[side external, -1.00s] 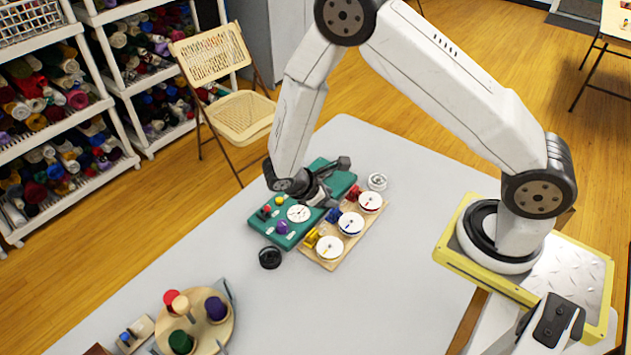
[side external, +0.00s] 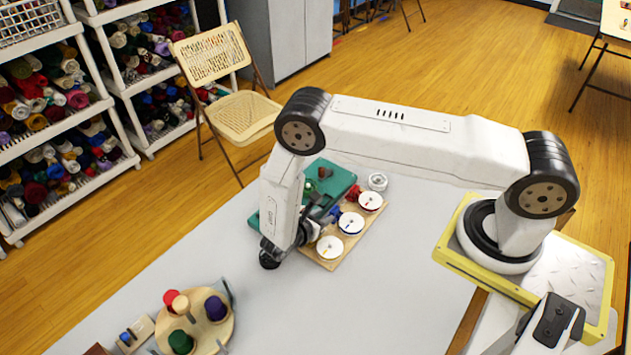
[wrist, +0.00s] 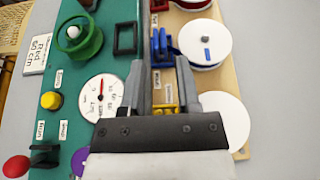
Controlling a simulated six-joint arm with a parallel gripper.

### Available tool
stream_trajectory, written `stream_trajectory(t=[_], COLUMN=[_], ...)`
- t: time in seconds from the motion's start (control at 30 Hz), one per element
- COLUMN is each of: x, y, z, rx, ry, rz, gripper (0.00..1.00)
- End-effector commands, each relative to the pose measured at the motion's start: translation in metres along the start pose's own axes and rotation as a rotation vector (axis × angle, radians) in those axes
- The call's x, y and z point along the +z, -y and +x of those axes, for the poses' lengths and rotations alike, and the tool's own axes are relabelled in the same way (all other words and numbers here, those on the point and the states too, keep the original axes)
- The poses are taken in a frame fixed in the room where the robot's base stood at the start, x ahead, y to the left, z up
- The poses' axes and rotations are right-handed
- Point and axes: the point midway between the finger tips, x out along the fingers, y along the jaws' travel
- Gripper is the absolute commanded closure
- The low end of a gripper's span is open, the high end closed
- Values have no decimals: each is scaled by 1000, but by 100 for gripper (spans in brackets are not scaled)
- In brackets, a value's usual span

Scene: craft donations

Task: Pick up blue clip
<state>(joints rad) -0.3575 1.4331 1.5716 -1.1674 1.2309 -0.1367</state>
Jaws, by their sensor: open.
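The blue clip (wrist: 161,48) stands on the wooden board beside the blue-marked spool (wrist: 204,43). In the wrist view it lies just past the fingertips, roughly in line with the gap between them. A yellow clip (wrist: 165,96) shows between the fingers, lower in the picture and partly hidden by the gripper body. In the side view the blue clip (side external: 335,211) is a small blue patch just right of my gripper (side external: 318,220).
The green board (wrist: 68,85) carries a dial (wrist: 103,97), a green ring (wrist: 80,40) and knobs. The wooden board (side external: 322,263) holds three spools. A round stand (side external: 215,325) with coloured pegs is at front left. Bare table lies right of the boards.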

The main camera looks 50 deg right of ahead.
Motion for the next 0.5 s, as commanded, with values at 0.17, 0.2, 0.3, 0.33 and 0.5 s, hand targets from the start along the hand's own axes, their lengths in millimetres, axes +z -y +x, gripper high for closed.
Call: stream_trajectory(t=[0.17,0.2,0.3,0.33,0.5], x=[0,0,0,0,0], y=[1,1,1,1,1], z=[11,15,22,24,27], rx=[-4,-4,-5,-4,-4], ry=[-1,-1,-2,-2,-3], rz=[1,1,2,1,0], gripper=[59,59,59,59,59])
